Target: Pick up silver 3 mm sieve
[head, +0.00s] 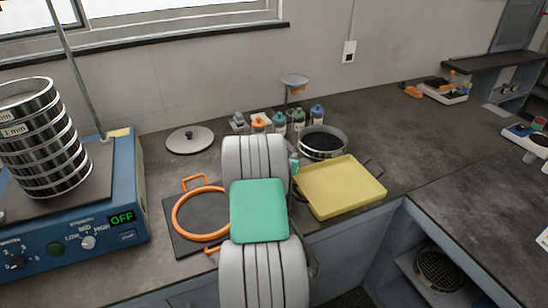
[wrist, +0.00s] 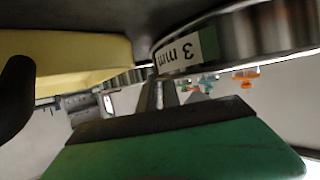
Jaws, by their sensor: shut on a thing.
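The silver 3 mm sieve (wrist: 240,42) is large at the upper right of the wrist view, its "3 mm" label turned upside down. In the head view a silver round sieve with a dark inside (head: 323,155), which looks like the same one, is behind the yellow tray, upright. My gripper (wrist: 158,93) is shut on the near edge of the sieve's wall; the exact contact is partly hidden. In the head view my arm hides most of the gripper. I cannot tell whether the sieve touches the counter.
A yellow tray (head: 340,188) is close in front of the sieve. Several small bottles (head: 299,119) stand behind it. A blue shaker (head: 132,205) with a sieve stack (head: 45,150), a lid (head: 190,140) and an orange ring (head: 178,225) are at left.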

